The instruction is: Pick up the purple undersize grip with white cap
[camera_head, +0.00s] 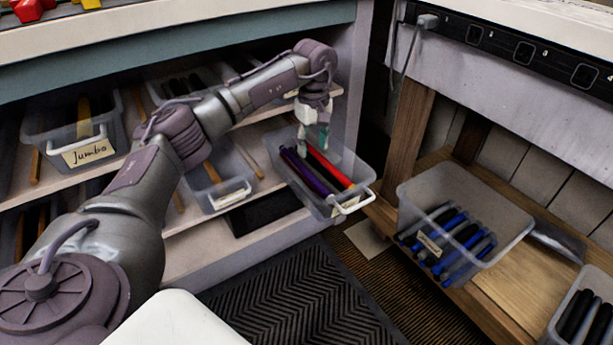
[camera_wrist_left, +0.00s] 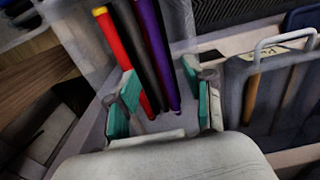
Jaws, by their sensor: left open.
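The purple grip (camera_head: 305,172) lies in a clear bin (camera_head: 369,172) on the lower shelf, to the left of a red grip (camera_head: 332,168). In the left wrist view the purple grip (camera_wrist_left: 156,45) lies beside a black grip (camera_wrist_left: 136,50), with the red grip (camera_wrist_left: 120,65) beyond that. No white cap can be made out on the purple grip. My left gripper (camera_head: 313,137) points down at the back end of this bin. Its teal-padded fingers stand apart, with the grips' near ends showing between them in the left wrist view (camera_wrist_left: 164,103). My right gripper is not in view.
A bin labelled Jumbo (camera_head: 88,152) and another bin (camera_head: 228,197) stand on the shelves to the left. A bin of blue and black grips (camera_head: 475,205) stands on a wooden shelf at right. A wooden post (camera_head: 405,140) rises near the target bin.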

